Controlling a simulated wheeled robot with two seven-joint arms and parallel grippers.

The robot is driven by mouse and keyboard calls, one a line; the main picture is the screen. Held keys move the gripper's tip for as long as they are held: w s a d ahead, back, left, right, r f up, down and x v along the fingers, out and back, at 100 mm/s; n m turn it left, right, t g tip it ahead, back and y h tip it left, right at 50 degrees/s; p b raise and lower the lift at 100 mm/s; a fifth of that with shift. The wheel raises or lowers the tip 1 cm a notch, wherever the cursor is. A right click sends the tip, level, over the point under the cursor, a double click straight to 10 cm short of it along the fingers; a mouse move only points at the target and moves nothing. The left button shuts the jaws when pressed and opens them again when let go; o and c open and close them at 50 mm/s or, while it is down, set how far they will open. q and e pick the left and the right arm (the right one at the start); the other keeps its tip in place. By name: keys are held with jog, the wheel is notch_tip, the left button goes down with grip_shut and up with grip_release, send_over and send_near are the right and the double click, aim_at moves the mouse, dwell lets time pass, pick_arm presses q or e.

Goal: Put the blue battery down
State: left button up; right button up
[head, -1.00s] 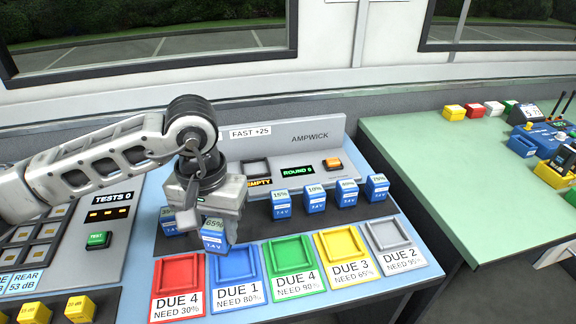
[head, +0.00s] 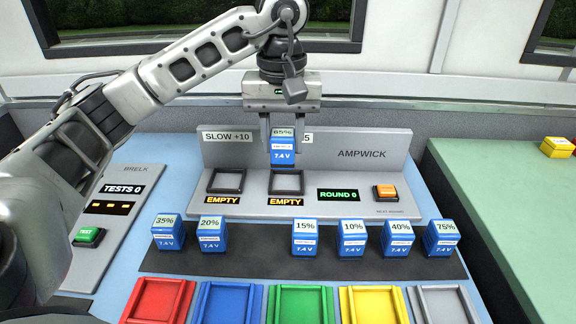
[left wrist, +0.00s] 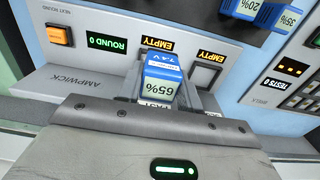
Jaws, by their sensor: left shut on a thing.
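The blue battery (head: 283,152) is labelled 65% and 7.4 V. My left gripper (head: 283,150) is shut on it and holds it upright above the right-hand charger slot (head: 287,182), in front of the grey AMPWICK panel. In the left wrist view the battery (left wrist: 163,78) sits between the fingers, its 65% label towards the camera. Both charger slots, including the left-hand slot (head: 227,181), have EMPTY displays below them. The gap between the battery's underside and the slot is hard to judge. My right gripper is not in view.
Several other blue batteries stand on a dark mat (head: 265,258) in front of the charger, with a gap between the 20% and 15% ones. Coloured trays, such as the red tray (head: 158,300), line the front edge. An orange button (head: 385,191) is right of the ROUND 0 display.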

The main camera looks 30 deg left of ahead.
pick_arm(q)
jog(key=w+f, duration=0.1)
jog(key=f, duration=0.1)
jog(key=w+a+f, duration=0.1)
jog(key=w+f, duration=0.1)
jog(key=w+a+f, duration=0.1)
jog(key=shift+w+a+f+b, duration=0.2)
jog(key=shift+w+f+b, duration=0.1)
jog(key=shift+w+f, duration=0.1)
notch_tip(320, 180, down, 4)
jog(key=shift+w+a+r, duration=0.1)
jog(key=shift+r, duration=0.1)
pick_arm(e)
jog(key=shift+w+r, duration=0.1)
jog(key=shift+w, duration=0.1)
pick_arm(q)
jog(key=shift+f, duration=0.1)
jog(key=o, duration=1.1)
